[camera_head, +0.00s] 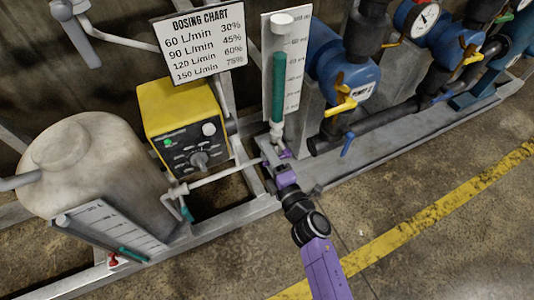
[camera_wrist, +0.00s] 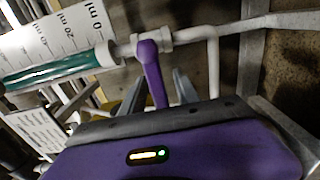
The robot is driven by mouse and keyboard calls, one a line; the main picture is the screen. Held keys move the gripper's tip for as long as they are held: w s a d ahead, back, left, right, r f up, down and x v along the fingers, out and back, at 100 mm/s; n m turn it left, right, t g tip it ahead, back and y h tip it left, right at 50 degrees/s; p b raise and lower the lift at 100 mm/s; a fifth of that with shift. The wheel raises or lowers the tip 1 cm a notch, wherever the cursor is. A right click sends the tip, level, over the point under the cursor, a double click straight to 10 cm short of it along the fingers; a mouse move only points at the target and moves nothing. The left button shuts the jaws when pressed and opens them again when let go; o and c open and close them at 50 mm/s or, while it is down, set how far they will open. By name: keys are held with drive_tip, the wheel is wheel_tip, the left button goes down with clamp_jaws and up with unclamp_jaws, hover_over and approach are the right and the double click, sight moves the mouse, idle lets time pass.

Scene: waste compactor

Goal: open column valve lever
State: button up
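The column valve lever (camera_wrist: 152,72) is purple and sits on a white pipe fitting just below the calibration column in the wrist view. The column (camera_head: 292,62) is a white scale with a green-filled tube, upright in the head view. In that view the lever (camera_head: 286,154) is small and partly hidden by my gripper (camera_head: 275,160). In the wrist view my gripper (camera_wrist: 158,84) has its two grey fingers apart, with the lever's handle between them. Its lower end is hidden behind the gripper body. I cannot tell whether a finger touches it.
A yellow dosing pump (camera_head: 183,125) and a pale tank (camera_head: 95,165) stand on the left. Blue valves with yellow handles (camera_head: 345,100) stand on the right. A white pipe (camera_head: 225,175) runs left from the valve. The floor (camera_head: 440,240) in front is clear.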

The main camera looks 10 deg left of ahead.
drive_tip(key=shift+w+a, duration=0.1)
drive_tip(key=shift+w, duration=0.05)
drive_tip(key=shift+c, duration=0.5)
clamp_jaws()
idle(0.9)
